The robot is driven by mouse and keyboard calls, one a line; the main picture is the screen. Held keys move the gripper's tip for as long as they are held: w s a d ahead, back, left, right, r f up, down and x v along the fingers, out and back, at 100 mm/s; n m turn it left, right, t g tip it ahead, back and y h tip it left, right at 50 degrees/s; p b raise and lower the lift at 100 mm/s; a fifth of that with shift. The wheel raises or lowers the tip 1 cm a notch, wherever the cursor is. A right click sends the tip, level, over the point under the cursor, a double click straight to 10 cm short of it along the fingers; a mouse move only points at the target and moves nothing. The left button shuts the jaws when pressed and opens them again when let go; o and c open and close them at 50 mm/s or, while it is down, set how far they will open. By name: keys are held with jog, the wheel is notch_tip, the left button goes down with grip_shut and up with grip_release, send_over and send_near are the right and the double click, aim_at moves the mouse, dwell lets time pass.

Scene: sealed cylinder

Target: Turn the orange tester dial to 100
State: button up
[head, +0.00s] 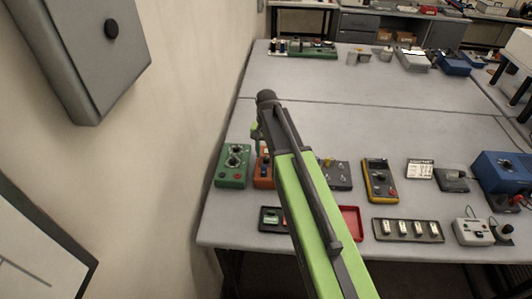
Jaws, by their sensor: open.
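The orange tester (261,180) lies on the table near its left edge, just right of a green tester. My green arm covers its right side, and its dial and scale cannot be made out. My arm reaches up the picture over the table, and its dark wrist end is above the orange tester in the picture. My gripper (262,146) points down from there, small and partly hidden by the arm. It is open, with nothing seen in it. Whether it touches the tester cannot be told.
The green tester (233,166) stands close on the left. Right of my arm are a grey box (337,175), a yellow meter (380,181) and a blue unit (503,172). A red tray (350,222) lies in front. The wall is close on the left; the table's middle is clear.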

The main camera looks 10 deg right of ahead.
aim_at(266, 157)
notch_tip(266, 157, up, 16)
jog(key=p, duration=1.5)
jog(key=s+n, duration=0.5)
jog(key=s, duration=0.8)
jog(key=f+b, duration=0.6)
jog(key=s+f+b, duration=0.1)
jog(key=f+b, duration=1.2)
jog(key=shift+s+a+f, duration=0.15)
jog(key=shift+s+a, duration=0.15)
jog(key=shift+s, duration=0.1)
jog(key=shift+s, duration=0.15)
